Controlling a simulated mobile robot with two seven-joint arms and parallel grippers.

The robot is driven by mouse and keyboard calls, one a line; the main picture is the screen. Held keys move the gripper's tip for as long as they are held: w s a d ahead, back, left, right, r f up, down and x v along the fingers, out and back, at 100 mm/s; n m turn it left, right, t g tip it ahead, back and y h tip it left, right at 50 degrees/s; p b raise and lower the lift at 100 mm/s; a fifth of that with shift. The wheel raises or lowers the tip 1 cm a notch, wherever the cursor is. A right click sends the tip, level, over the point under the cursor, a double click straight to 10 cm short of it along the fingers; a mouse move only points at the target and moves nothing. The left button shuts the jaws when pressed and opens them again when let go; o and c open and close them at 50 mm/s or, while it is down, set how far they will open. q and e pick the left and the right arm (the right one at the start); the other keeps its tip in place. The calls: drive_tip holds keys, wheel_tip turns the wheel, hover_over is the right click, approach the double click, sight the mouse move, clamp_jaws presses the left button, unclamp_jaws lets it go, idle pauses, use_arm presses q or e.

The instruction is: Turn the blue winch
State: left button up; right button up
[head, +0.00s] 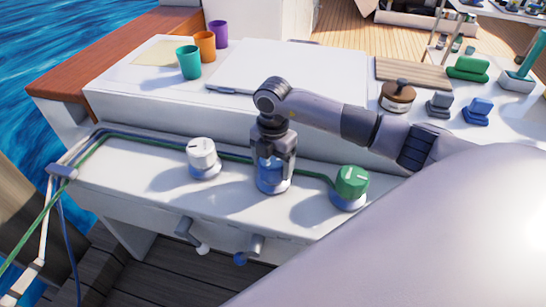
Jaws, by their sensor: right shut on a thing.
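The blue winch (270,185) stands on the white ledge between a white winch (203,157) and a green winch (350,184). My right gripper (273,163) points straight down over it and is shut on its upper part. The fingers and the gripper body hide much of the winch's top. Only the lower blue part and the pale base show. My left gripper is not in the head view.
Green and blue ropes (120,133) run along the ledge past the winches. Teal, orange and purple cups stand on the raised white surface behind, beside a white hatch panel (290,72). Handles (190,236) stick out below the ledge. A cutting board (413,72) and several coloured cleats lie at the right.

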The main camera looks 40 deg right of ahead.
sight(273, 160)
drive_tip(key=shift+r+m+p, duration=0.1)
drive_tip(key=shift+m+p, duration=0.2)
drive_tip(key=shift+m, duration=0.5)
drive_tip(key=o, duration=1)
wheel_tip(273, 160, up, 6)
drive_tip(key=shift+r+p, duration=0.1)
drive_tip(key=shift+p, duration=0.35)
drive_tip(key=shift+r, duration=0.45)
